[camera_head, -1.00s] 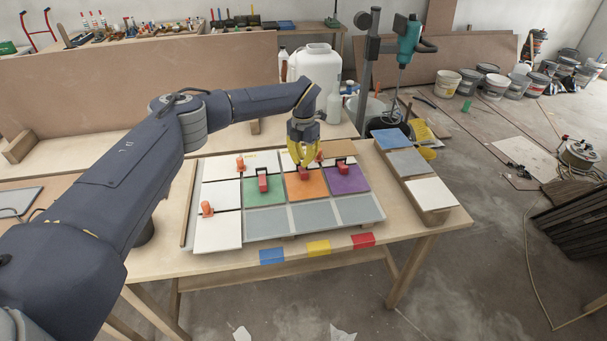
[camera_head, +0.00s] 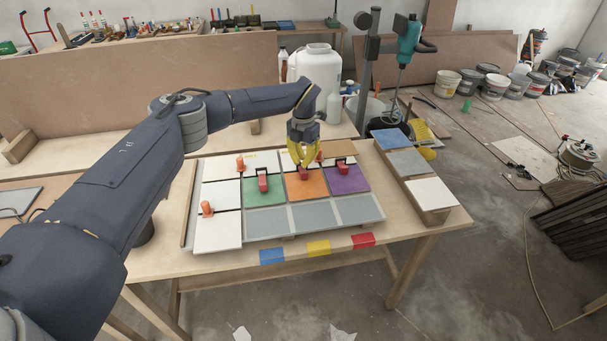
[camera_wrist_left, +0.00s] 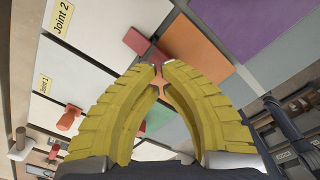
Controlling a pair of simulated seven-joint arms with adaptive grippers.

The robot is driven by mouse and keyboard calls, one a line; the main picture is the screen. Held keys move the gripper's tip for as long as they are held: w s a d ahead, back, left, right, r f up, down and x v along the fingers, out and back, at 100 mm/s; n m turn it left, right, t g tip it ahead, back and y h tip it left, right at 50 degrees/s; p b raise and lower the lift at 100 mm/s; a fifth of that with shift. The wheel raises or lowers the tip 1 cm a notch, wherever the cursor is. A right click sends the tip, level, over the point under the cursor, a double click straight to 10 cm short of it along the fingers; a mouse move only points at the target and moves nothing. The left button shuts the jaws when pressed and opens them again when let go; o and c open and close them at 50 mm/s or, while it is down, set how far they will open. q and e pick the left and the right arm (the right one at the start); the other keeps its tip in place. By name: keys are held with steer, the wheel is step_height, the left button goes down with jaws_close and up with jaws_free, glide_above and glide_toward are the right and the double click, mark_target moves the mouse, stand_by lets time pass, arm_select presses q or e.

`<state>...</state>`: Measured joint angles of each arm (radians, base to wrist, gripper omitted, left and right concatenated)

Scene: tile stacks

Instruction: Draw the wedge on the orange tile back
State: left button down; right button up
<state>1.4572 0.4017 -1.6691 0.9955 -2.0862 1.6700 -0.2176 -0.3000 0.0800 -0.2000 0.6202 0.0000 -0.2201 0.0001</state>
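The orange tile (camera_head: 312,190) lies in the middle of the tile grid, between the green tile (camera_head: 264,195) and the purple tile (camera_head: 348,184). A red wedge (camera_head: 304,171) sits at its back edge. My left gripper (camera_head: 303,166) points down with its yellow fingertips at this wedge. In the left wrist view the fingertips (camera_wrist_left: 160,66) are close together beside the red wedge (camera_wrist_left: 138,42), with the orange tile (camera_wrist_left: 200,52) behind. A narrow gap shows between the fingers; whether they clasp the wedge I cannot tell. My right gripper is not in view.
Red wedges stand on the green tile (camera_head: 263,182) and purple tile (camera_head: 344,171). Orange wedges stand on white tiles at the left (camera_head: 207,208) and back (camera_head: 240,161). Grey tiles (camera_head: 309,215) lie in front. A wooden rack with a blue tile (camera_head: 389,138) stands right.

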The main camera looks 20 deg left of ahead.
arm_select(q)
steer(key=shift+f, duration=1.1)
steer(key=shift+r, duration=0.2)
stand_by(0.9)
steer(key=shift+s+d+r, duration=0.2)
steer(key=shift+s+d, duration=0.25)
steer(key=shift+s, duration=0.4)
steer(key=shift+s+d+r, duration=0.2)
steer(key=shift+s+d, duration=0.2)
steer(key=shift+s, duration=0.5)
steer(key=shift+s+d+r, duration=0.2)
steer(key=shift+s+d, duration=0.25)
steer(key=shift+s, duration=0.4)
stand_by(0.4)
steer(key=shift+r, duration=0.15)
steer(key=shift+w+a+r, duration=0.1)
steer(key=shift+w+r, duration=0.05)
steer(key=shift+r, duration=2.65)
